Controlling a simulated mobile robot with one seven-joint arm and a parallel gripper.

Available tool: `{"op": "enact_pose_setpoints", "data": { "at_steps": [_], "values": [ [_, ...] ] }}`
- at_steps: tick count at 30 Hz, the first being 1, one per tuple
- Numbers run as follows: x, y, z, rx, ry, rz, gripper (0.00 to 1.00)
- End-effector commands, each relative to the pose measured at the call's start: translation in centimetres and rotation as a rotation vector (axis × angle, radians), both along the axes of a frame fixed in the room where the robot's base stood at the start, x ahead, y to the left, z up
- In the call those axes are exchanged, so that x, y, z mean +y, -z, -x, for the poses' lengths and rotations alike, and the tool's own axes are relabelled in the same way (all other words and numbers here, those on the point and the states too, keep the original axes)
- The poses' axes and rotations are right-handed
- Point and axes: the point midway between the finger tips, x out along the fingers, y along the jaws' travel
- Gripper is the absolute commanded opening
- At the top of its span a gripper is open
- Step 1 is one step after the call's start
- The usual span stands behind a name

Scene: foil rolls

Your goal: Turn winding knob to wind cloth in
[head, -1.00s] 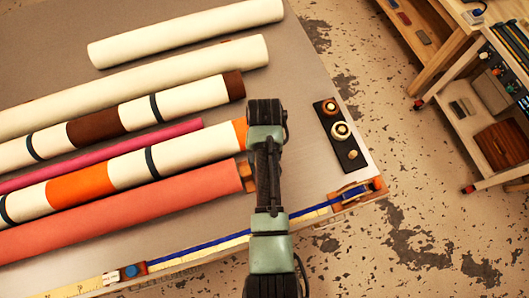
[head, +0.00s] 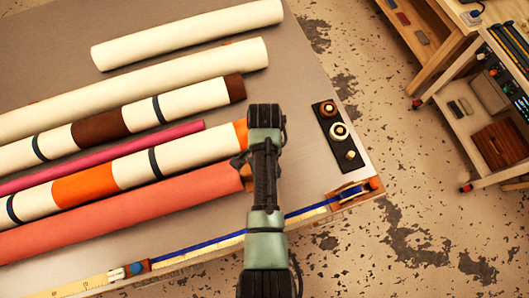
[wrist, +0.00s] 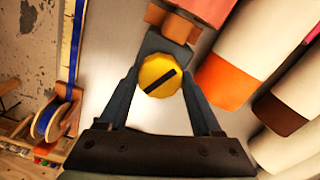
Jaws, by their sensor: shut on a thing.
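In the wrist view a round yellow knob (wrist: 160,72) with a black line across its face sits between the two fingers of my gripper (wrist: 161,80). The fingers touch its sides, and the line slants up to the right. The knob is on a grey-blue mount beside an orange-brown block (wrist: 172,22). A coral roll of cloth (head: 120,215) lies on the table in the head view, its right end close to my arm. In the head view my arm hides the knob and most of my gripper. I cannot tell which roll the knob turns.
Several other rolls, including a white-and-orange one (head: 85,186), lie on the grey table (head: 300,85). A black strip with round knobs (head: 339,135) lies to the right. A blue ribbon reel (head: 350,192) sits at the table's front corner. Shelves (head: 500,130) stand beyond clear floor.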

Motion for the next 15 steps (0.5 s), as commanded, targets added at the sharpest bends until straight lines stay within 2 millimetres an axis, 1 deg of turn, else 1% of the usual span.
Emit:
{"op": "enact_pose_setpoints", "data": {
  "at_steps": [6,15],
  "values": [
    [-0.02,-0.14,-0.12,-0.003,0.07,0.002,0.1],
    [-0.03,-0.13,-0.14,-0.003,0.096,0.001,0.1]
  ]
}}
